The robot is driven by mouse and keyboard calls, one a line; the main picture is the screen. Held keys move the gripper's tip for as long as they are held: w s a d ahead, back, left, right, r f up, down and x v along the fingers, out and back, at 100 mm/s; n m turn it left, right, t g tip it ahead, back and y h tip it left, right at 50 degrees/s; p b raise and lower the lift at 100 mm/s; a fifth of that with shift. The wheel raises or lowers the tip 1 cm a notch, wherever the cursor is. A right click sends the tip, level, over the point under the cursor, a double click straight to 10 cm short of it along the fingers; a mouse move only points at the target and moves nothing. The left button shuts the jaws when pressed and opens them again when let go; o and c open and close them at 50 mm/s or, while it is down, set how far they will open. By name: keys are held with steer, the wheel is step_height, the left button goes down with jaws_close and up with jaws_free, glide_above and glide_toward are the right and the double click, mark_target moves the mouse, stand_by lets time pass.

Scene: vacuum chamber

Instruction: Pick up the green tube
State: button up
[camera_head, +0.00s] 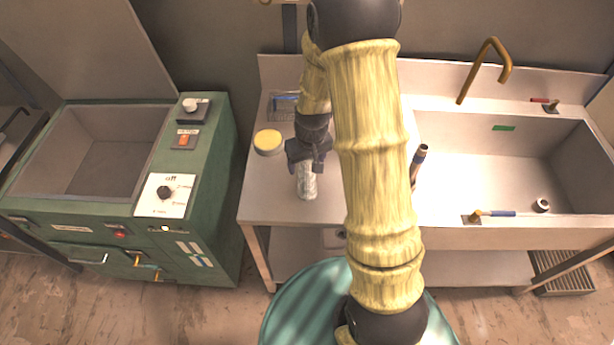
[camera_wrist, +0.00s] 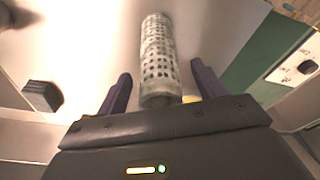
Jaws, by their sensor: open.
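A pale grey-green perforated tube (camera_head: 307,182) stands on the metal counter (camera_head: 270,200) just below my gripper (camera_head: 308,160). It is the only tube-like thing near my gripper, and its colour looks more grey than green. In the wrist view, the tube (camera_wrist: 159,50) lies between the two purple fingers of my gripper (camera_wrist: 161,69), with a gap on each side. The fingers are apart and not closed on it. The tube's near end is hidden behind the gripper body in the wrist view, and its upper end is hidden by the gripper in the head view.
A yellow-topped round tin (camera_head: 268,141) and a wire basket (camera_head: 284,104) stand behind and left of the tube. A green machine (camera_head: 215,190) is at the left. The sink (camera_head: 480,160) with a brass tap (camera_head: 488,65) is at the right. A dark-tipped handle (camera_head: 420,153) shows beside my arm.

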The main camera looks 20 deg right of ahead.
steer(key=shift+f, duration=0.55)
steer(key=c, duration=1.3)
steer(key=shift+r, duration=0.1)
step_height(320, 180, up, 10)
steer(key=shift+f+b, duration=0.1)
steer(key=shift+b, duration=0.85)
